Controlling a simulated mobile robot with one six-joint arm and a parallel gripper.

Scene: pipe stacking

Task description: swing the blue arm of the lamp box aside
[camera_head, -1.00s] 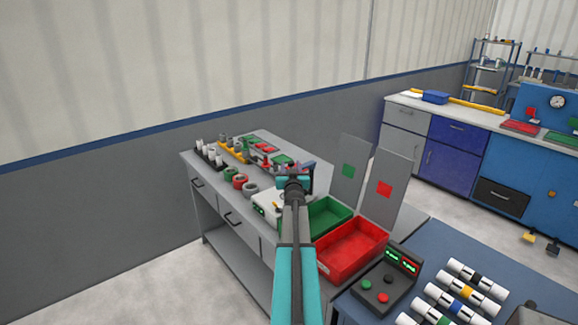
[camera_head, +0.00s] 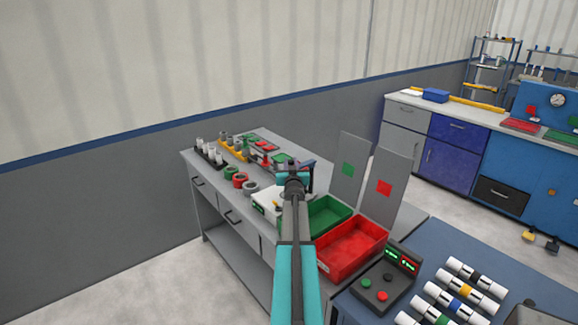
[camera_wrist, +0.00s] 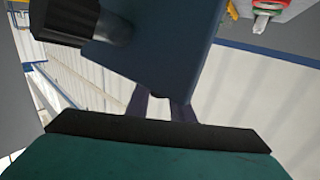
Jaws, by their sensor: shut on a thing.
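My gripper (camera_head: 297,176) is over the bench beside the box. In the wrist view the blue arm (camera_wrist: 165,55) fills the upper middle, with a dark round knob (camera_wrist: 75,20) at its left. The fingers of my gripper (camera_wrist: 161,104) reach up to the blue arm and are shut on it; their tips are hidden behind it. In the head view the blue arm is mostly hidden by my wrist.
A green tray (camera_head: 327,215) and a red tray (camera_head: 353,247) stand right of my arm, with upright grey panels behind them. Pipe rings (camera_head: 239,180) and small fittings lie at the bench's left. A control box (camera_head: 384,285) and banded pipes stand on the blue table at lower right.

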